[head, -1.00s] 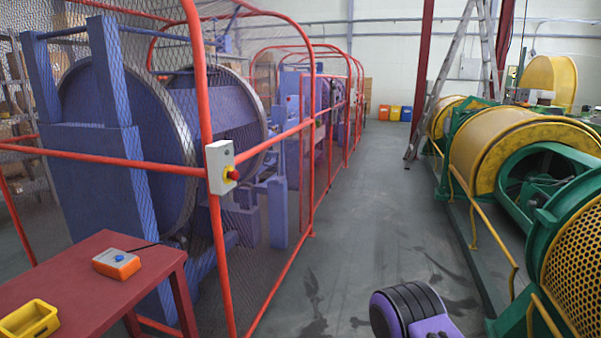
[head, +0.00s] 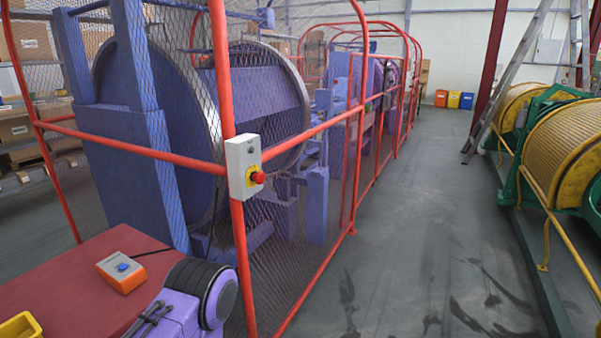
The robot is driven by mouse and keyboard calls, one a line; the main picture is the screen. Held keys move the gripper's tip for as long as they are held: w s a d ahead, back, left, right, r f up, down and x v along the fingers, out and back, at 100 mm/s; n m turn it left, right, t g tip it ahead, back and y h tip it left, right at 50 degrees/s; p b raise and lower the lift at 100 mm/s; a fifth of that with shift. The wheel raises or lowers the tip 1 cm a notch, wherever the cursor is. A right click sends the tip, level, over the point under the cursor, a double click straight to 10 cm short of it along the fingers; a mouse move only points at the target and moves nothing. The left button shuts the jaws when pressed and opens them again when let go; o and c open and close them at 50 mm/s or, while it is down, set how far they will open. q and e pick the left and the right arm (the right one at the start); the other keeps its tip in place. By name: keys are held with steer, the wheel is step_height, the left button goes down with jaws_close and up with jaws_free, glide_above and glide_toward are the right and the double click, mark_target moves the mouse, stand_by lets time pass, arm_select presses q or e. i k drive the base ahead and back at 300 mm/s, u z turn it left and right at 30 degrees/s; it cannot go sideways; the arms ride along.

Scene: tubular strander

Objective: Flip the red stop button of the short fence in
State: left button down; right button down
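The red stop button (head: 257,178) sits on a yellow plate on the front of a light grey box (head: 238,165). The box is fixed to an upright of the red fence (head: 228,90), left of the picture's middle, and nothing covers it. The button sticks out toward the right. A purple and black link of my own arm shows at the bottom, below the box and in front of the table's right side. Neither gripper shows in the head view.
A red table (head: 65,275) stands at lower left with an orange and grey box with a blue button (head: 122,271) and a yellow bin (head: 20,326). Blue machinery (head: 150,130) stands behind the mesh. The aisle floor (head: 410,240) is clear; green and yellow machinery (head: 565,150) lines its right.

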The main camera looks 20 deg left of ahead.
mark_target(259, 178)
steer(key=u, duration=0.35)
steer(key=i, duration=0.7)
steer(key=u, duration=0.6)
